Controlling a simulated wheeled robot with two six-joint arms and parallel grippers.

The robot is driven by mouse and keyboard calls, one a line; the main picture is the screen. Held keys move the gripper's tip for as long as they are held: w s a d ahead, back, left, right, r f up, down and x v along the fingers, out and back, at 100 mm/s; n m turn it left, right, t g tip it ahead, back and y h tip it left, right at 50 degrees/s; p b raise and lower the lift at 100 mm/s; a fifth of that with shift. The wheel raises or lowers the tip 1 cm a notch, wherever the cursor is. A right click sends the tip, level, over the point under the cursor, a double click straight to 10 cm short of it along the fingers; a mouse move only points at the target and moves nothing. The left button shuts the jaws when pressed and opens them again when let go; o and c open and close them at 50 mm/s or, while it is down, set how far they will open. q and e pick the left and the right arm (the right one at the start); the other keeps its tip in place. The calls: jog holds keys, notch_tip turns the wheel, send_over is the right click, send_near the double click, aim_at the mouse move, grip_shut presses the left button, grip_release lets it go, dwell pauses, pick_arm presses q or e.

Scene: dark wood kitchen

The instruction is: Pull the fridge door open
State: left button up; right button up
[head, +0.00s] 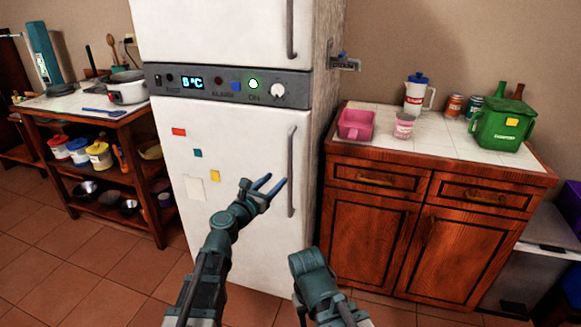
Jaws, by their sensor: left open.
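The white fridge stands in the middle of the head view, with a lower door (235,245) and an upper door (215,30). Both doors look shut. A grey vertical handle (291,172) runs along the right side of the lower door. My left gripper (276,181) is open and empty, its two fingers pointing toward the handle from its left. The fingertips appear close to the handle's lower half; I cannot tell whether they touch it. My right arm shows at the bottom, but I see no right gripper fingers.
A grey control panel (320,87) lies between the doors. A wooden cabinet (415,230) with a tiled top stands close on the right, carrying a pink container (356,123) and a green bin (503,124). A shelved wooden table (75,118) stands left. Tiled floor (95,265) is clear front left.

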aim_at(289, 167)
pick_arm(q)
jog(key=x, duration=1)
jog(key=shift+w, duration=0.1)
jog(key=shift+c, duration=0.2)
grip_shut()
dwell(1.0)
